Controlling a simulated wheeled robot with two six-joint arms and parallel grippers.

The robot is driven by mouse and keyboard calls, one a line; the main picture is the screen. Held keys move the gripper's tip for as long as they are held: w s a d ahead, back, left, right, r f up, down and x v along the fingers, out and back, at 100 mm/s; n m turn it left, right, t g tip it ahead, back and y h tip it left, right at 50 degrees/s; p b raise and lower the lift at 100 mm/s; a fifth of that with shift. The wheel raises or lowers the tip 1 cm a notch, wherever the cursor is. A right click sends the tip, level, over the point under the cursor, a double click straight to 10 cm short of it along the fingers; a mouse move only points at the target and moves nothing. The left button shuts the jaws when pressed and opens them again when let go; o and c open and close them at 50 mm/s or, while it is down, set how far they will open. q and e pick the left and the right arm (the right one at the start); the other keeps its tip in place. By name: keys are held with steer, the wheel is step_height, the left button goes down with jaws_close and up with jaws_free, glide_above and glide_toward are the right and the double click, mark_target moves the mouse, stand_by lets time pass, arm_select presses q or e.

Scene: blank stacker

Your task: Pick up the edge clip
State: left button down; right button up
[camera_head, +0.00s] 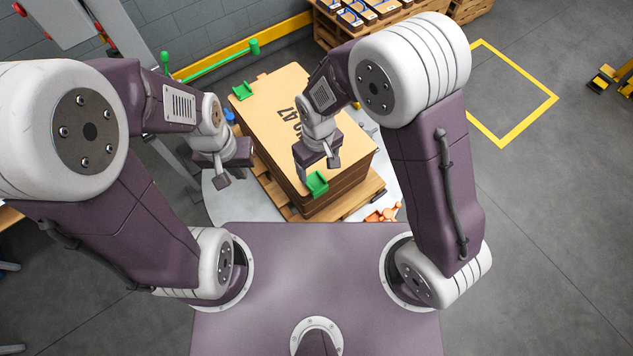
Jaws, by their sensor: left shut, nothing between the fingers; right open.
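A green edge clip (317,184) sits on the near edge of the stack of brown cardboard blanks (345,140). A second green clip (243,91) sits at the stack's far left corner. My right gripper (317,169) is open and empty, pointing down just above the near green clip. Whether its fingers touch the clip cannot be told. My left gripper (222,181) is shut and empty, left of the stack. My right arm and gripper hide part of the stack's top and its printed marking.
The stack stands on a wooden pallet (283,205) over a pale round plate (222,207). Orange parts (383,213) lie at its near right. A green bar (210,65) and yellow rail (225,52) run behind. Loaded crates (330,38) stand at the back.

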mark_target(317, 185)
steer(key=f, duration=0.3)
steer(key=shift+a, duration=0.2)
steer(key=shift+d+f, duration=0.1)
steer(key=shift+f, duration=0.15)
step_height(317, 185, down, 4)
steer(key=shift+s+f, duration=0.1)
steer(key=shift+s, duration=0.05)
steer(key=shift+f, duration=0.45)
steer(key=c, duration=1.4)
step_height(317, 185, up, 4)
steer(key=shift+r, duration=0.2)
steer(key=d+r, duration=0.2)
steer(key=d, duration=0.2)
steer(key=d+r, duration=0.2)
steer(key=d, duration=0.2)
steer(key=w+d+r, duration=0.1)
steer(key=d+r, duration=0.1)
steer(key=d, duration=0.1)
steer(key=shift+d+r, duration=0.4)
